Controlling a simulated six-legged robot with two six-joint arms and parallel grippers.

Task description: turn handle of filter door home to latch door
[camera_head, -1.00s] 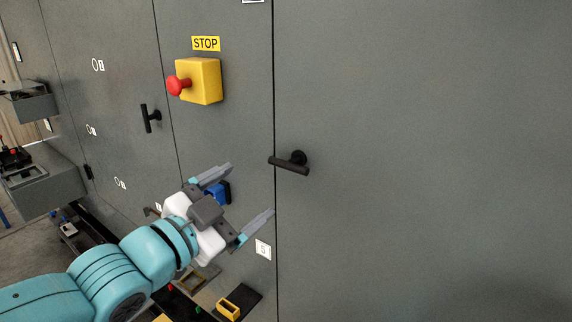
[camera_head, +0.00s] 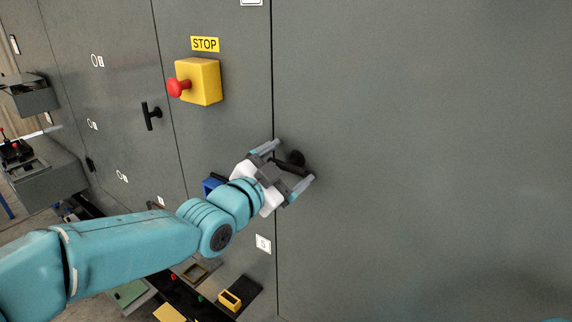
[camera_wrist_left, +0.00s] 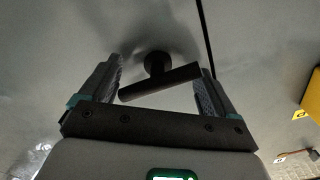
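A black T-shaped handle (camera_head: 296,158) sits on the large grey door (camera_head: 430,150) near its left edge. Its bar is tilted slightly, close to horizontal. My left gripper (camera_head: 290,162) is at the handle with its fingers spread apart. In the left wrist view the handle bar (camera_wrist_left: 158,83) lies between the two fingers, its ends close to them; whether they touch I cannot tell. The wrist and fingers hide part of the bar in the head view. My right gripper is not in view.
A yellow box with a red stop button (camera_head: 198,82) juts out at upper left of the handle. Another black handle (camera_head: 151,115), near upright, is on a panel further left. A blue block (camera_head: 212,185) is partly hidden behind my left arm. The door's right side is clear.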

